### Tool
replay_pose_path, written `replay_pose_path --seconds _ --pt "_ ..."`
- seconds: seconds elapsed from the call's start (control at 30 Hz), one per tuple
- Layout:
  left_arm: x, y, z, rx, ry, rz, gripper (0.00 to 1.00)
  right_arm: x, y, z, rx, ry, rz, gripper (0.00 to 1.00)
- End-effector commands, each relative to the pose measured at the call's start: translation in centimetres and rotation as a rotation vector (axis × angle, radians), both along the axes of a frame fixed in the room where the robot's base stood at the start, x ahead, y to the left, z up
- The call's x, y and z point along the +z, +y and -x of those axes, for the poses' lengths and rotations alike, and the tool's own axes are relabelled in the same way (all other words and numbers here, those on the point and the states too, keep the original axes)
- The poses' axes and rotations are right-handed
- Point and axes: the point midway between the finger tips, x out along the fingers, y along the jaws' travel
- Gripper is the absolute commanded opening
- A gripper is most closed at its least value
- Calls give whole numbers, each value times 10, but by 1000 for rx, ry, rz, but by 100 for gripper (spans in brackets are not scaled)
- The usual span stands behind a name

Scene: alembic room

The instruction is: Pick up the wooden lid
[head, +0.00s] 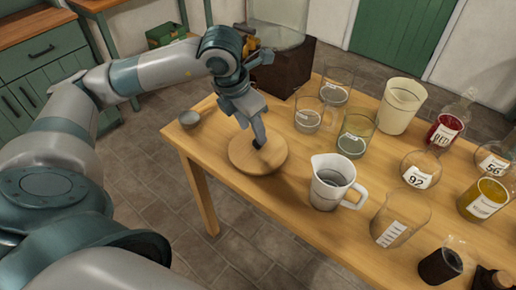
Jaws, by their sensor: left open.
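The wooden lid (268,161) is a round, light-brown disc lying flat near the left end of the wooden table. My left gripper (259,143) points down over the middle of the lid, with its fingertips at a small dark knob or shadow there. The jaws are open. The fingers hide part of the lid's centre, and I cannot tell whether they touch it. My right gripper is not in the head view.
A white jug (325,190) stands just right of the lid. Glass beakers (355,135) and a cream pitcher (400,108) stand behind it, with labelled flasks (418,178) further right.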

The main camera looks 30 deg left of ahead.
Motion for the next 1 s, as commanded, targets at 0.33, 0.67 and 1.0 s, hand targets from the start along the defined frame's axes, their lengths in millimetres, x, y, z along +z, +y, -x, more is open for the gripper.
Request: replay_pose_path --seconds 0.33,0.67,1.0 --pt "-4 0 -1 -1 -2 0 45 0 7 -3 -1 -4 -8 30" --pt "-22 -1 -8 0 3 0 45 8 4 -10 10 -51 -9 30" --pt "-53 -3 -18 -1 0 1 45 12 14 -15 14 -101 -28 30"
